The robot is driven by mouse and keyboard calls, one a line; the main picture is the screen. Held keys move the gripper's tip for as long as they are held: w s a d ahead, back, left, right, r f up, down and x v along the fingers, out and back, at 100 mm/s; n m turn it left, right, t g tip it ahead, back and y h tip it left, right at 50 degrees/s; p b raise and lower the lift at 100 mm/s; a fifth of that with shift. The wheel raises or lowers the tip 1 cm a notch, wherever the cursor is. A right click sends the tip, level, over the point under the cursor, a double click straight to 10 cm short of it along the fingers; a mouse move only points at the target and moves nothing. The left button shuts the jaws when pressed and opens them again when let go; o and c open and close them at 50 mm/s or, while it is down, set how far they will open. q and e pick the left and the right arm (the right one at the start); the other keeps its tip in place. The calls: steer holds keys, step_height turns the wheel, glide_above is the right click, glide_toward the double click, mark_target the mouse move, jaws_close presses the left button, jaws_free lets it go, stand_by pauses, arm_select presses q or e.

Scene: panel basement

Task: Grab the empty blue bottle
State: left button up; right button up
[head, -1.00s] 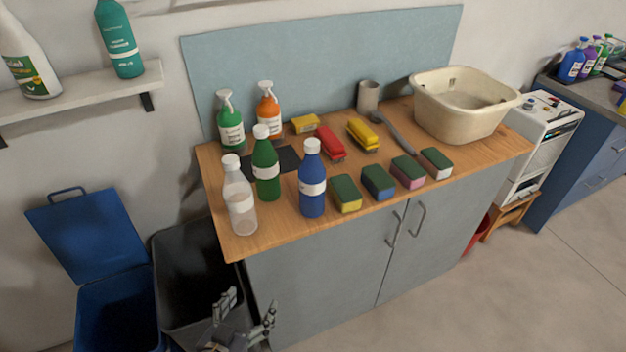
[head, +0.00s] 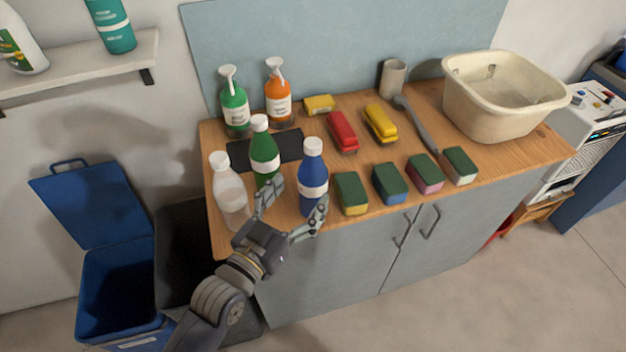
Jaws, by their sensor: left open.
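The blue bottle (head: 313,177) with a white cap and white label stands upright near the front edge of the wooden counter. A green bottle (head: 264,158) stands to its left, and a clear bottle (head: 229,190) stands further left. My left gripper (head: 290,213) is open, its fingers spread, at the counter's front edge. One finger is in front of the green bottle's lower part. The other overlaps the lower right of the blue bottle in the picture. I cannot tell whether it touches. Nothing is held. My right gripper is not in view.
Several sponges (head: 390,184) line the front of the counter (head: 330,216) just right of the blue bottle. Two spray bottles (head: 278,95) stand behind, near a dark mat (head: 290,145). A cream basin (head: 500,95) is at the right. An open blue bin (head: 118,290) stands at lower left.

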mark_target(305, 181)
arm_select(q)
steer(key=shift+w+d, duration=0.25)
steer(key=shift+w, duration=0.2)
steer(key=shift+w+d+r, duration=0.1)
steer(key=shift+w+d, duration=0.1)
steer(key=shift+w, duration=0.15)
steer(key=shift+w+d+r+p, duration=0.25)
steer(key=shift+w+r+p, duration=0.15)
steer(key=shift+w+p, duration=0.1)
steer(key=shift+w+d+r+p, duration=0.2)
steer(key=shift+w+r+p, duration=0.15)
steer(key=shift+w+p, duration=0.15)
steer(key=shift+f+x, duration=0.2)
steer(key=shift+x, duration=0.8)
steer(key=shift+w+d+f, duration=0.1)
steer(key=shift+w+f, duration=0.05)
steer(key=shift+w, duration=0.05)
steer(key=shift+s, duration=0.1)
steer(key=shift+c, duration=0.8)
steer(key=c, duration=0.8)
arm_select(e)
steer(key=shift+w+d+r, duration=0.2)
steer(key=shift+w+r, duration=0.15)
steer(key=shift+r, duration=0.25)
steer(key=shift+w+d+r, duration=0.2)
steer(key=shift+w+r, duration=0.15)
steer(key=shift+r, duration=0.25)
